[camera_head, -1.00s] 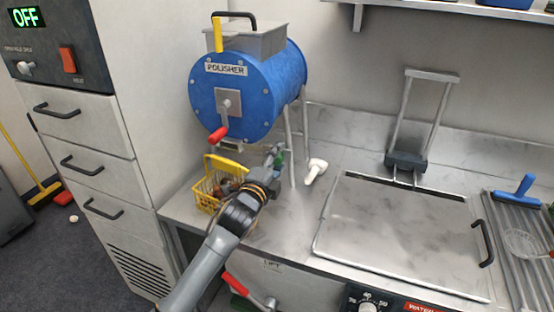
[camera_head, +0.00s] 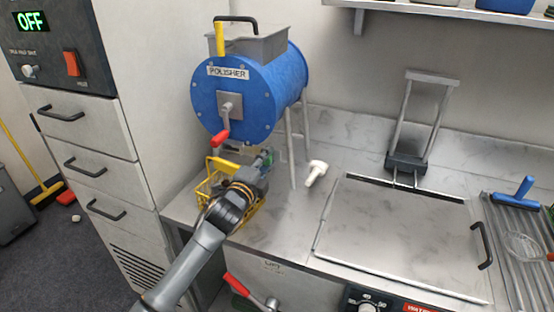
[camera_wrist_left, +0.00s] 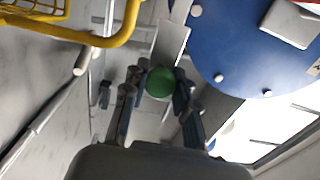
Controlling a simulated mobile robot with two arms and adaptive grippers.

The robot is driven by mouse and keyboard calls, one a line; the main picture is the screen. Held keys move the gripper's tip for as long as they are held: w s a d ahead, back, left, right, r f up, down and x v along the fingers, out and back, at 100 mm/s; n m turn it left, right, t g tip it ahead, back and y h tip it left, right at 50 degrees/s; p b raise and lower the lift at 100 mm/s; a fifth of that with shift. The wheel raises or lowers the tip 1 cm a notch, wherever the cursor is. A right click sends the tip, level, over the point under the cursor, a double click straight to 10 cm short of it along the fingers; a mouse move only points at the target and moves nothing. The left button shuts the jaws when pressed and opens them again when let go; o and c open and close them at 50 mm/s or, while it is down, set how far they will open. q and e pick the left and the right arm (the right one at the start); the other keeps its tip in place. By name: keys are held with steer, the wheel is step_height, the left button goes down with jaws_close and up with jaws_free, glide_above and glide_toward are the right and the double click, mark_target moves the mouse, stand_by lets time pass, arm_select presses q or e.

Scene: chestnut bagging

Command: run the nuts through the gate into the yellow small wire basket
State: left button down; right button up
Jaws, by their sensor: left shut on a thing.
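The blue polisher drum (camera_head: 262,85) stands on legs above the counter. A green knob (camera_head: 268,158) shows under the drum; it also shows as a round green ball in the left wrist view (camera_wrist_left: 159,82). My left gripper (camera_head: 264,163) is shut on this knob, with a finger on each side. The yellow small wire basket (camera_head: 203,190) sits on the counter below the drum, left of my gripper. My arm covers much of it, and its contents are hidden now. Its yellow rim shows in the left wrist view (camera_wrist_left: 112,42). My right gripper is not in view.
The drum's red-handled crank (camera_head: 220,139) hangs just above the basket. A white-handled tool (camera_head: 316,173) lies on the counter to the right. A metal lid (camera_head: 400,230) covers the right part. A tall cabinet (camera_head: 150,90) stands close on the left.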

arm_select(q)
steer(key=shift+w+a+r, duration=0.1)
steer(key=shift+w+a, duration=0.15)
steer(key=shift+a, duration=0.35)
steer(key=shift+w+a, duration=0.2)
steer(key=shift+a, duration=0.35)
steer(key=c, duration=1.4)
jaws_free()
steer(key=shift+a, duration=0.1)
steer(key=o, duration=0.4)
steer(key=shift+w+a, duration=0.1)
steer(key=v, duration=1.2)
